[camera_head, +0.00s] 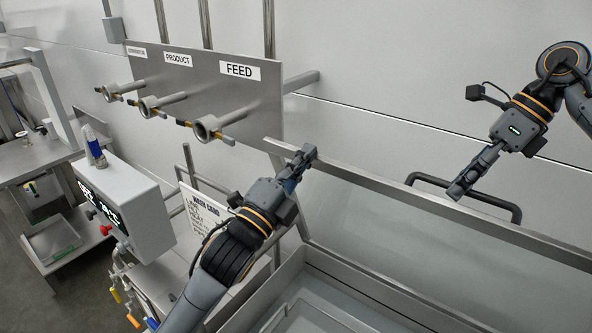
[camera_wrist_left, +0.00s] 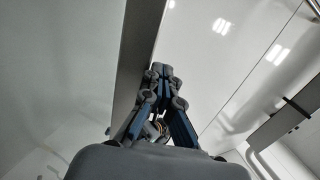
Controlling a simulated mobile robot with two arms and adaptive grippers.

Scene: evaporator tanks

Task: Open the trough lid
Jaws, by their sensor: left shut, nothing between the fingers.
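The trough lid (camera_head: 400,235) stands steeply raised along the far side of the trough (camera_head: 310,312) in the head view. A dark bar handle (camera_head: 502,206) shows behind its upper edge. My left gripper (camera_head: 306,154) is shut and empty at the lid's upper left corner. In the left wrist view its closed fingers (camera_wrist_left: 163,76) lie right beside the lid's edge (camera_wrist_left: 138,52); I cannot tell whether they touch. My right gripper (camera_head: 458,190) points down at the middle of the handle. Its fingers look close together and overlap the bar, so I cannot tell whether they grip it.
A steel panel (camera_head: 262,110) labelled FEED and PRODUCT, with several pipe outlets, stands behind and left of my left gripper. A control box (camera_head: 150,212), a hand-card sign (camera_head: 203,212) and a steel table (camera_head: 28,160) are at the left. The white wall lies behind the lid.

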